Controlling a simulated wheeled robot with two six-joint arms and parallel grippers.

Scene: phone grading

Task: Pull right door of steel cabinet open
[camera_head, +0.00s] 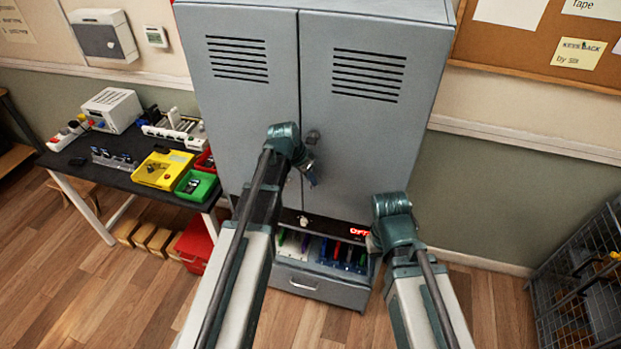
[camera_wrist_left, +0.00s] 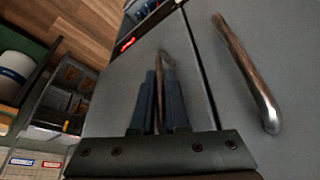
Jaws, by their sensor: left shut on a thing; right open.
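The grey steel cabinet stands ahead of me, with a left door (camera_head: 240,110) and a right door (camera_head: 365,130). Both doors look closed and flush at the seam. My left gripper (camera_head: 312,180) is at the right door near the seam. In the left wrist view its fingers (camera_wrist_left: 160,95) are shut around the right door's bar handle (camera_wrist_left: 165,58). The left door's handle (camera_wrist_left: 247,72) is beside it, untouched. My right gripper (camera_head: 374,243) is low at the cabinet's right side, holding nothing visible; its fingers are mostly hidden.
A dark table (camera_head: 115,165) with yellow and green trays stands at the left. A wire cage (camera_head: 580,270) stands at the far right. Floor right of the cabinet is clear.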

